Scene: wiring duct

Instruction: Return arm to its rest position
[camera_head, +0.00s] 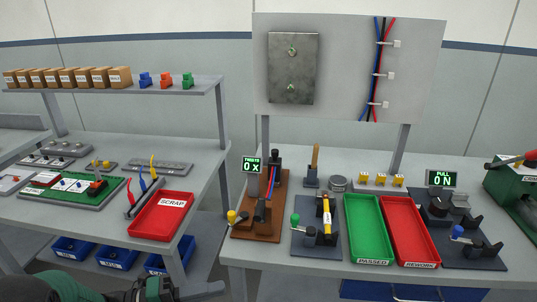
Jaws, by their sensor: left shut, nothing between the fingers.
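My left gripper (205,290) is low at the bottom edge of the head view, left of centre, with my dark arm coming in from the left behind it. It is shut and empty. It is in front of the left bench, below the red scrap tray (162,215), and apart from the things on the benches. Its lower part is cut off by the picture edge. My right gripper is not in view.
The right bench (280,274) holds a brown-based fixture (262,215), a green passed tray (366,228), a red rework tray (409,230) and a pull tester (452,225). Blue bins (115,256) hang under the left bench. A floor gap separates the benches.

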